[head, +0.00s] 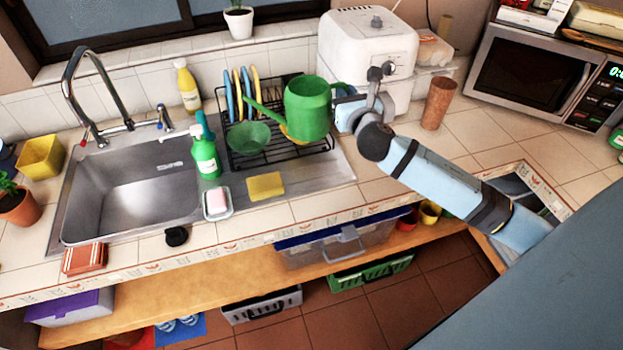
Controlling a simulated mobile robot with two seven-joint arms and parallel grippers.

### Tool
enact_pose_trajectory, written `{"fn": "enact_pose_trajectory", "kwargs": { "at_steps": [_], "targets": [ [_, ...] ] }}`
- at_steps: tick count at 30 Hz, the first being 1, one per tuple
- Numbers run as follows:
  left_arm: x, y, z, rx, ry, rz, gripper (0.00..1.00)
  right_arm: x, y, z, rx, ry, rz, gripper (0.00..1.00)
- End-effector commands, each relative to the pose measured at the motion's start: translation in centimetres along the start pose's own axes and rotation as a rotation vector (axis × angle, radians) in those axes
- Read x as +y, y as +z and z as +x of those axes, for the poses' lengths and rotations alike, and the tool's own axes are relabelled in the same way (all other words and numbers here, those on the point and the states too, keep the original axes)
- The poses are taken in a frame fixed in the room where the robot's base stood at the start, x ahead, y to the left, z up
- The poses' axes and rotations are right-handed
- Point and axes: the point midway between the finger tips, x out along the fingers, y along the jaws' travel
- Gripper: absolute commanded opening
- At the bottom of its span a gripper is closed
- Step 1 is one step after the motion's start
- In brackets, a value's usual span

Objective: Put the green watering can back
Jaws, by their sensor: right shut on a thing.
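The green watering can (308,107) is in the head view, above the black dish rack (300,147) right of the sink. The fingertips are partly hidden by the can and my wrist. The can appears held up over the rack; I cannot tell whether it touches it. My left gripper is not in view.
Coloured plates (240,92) and a green bowl (248,137) sit in the rack. A green spray bottle (205,155), yellow sponge (266,186) and soap dish (217,204) stand near the sink (135,190). A white appliance (365,45) and brown cup (438,103) are behind my arm. A potted plant (238,22) is on the sill.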

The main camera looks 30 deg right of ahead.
Motion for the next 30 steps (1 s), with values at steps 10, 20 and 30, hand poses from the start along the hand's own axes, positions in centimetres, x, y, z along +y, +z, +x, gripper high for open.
{"fn": "enact_pose_trajectory", "kwargs": {
  "at_steps": [10, 20, 30],
  "targets": [
    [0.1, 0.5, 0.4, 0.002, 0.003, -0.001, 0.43, -0.4, -6.2, 0.3, 0.004, -0.011, 0.003, 0.00],
    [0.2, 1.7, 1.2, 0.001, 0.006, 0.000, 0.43, -0.5, -13.8, 0.4, 0.000, -0.012, 0.002, 0.00],
    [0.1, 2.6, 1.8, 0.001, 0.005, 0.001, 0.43, -0.4, -17.4, 0.3, 0.000, -0.009, 0.002, 0.00]
  ]
}}
